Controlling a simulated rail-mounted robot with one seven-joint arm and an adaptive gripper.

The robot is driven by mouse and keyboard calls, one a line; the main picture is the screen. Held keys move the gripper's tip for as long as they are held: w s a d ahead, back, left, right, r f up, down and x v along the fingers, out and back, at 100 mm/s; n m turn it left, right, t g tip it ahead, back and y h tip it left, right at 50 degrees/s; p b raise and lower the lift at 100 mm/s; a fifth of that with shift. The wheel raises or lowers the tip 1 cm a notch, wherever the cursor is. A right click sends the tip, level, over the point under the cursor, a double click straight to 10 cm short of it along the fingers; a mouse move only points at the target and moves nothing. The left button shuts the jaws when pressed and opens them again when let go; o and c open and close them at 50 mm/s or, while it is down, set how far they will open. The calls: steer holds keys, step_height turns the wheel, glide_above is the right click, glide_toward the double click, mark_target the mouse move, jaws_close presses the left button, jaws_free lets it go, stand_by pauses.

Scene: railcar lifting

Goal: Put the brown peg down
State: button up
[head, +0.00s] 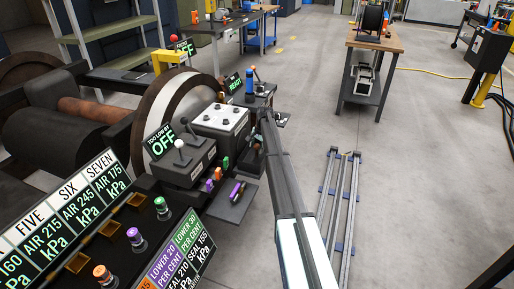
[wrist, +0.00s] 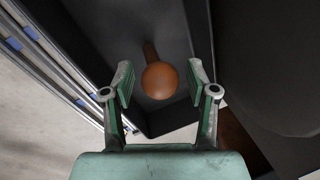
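The brown peg (wrist: 158,82) shows in the wrist view, its round orange-brown head towards the camera and its darker shaft running away behind it. It is over a dark grey tray (wrist: 160,120); whether the far end touches the surface I cannot tell. My gripper (wrist: 160,82) is open, its two fingers on either side of the peg's head with a visible gap on each side. In the head view my arm hides the fingers. A small brown knob (head: 257,147) shows there beside my arm; I cannot tell whether it is the same peg.
Left of my arm stands a console with a white-topped box (head: 220,118), a lever box (head: 183,160) and a purple peg (head: 237,191) on a ledge. A rack of coloured pegs and sockets (head: 135,202) is nearer. Floor rails (head: 340,200) lie to the right, with open floor beyond.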

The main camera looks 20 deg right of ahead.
steer(key=v, duration=1.2)
steer(key=shift+r, duration=0.15)
steer(key=shift+s, duration=0.15)
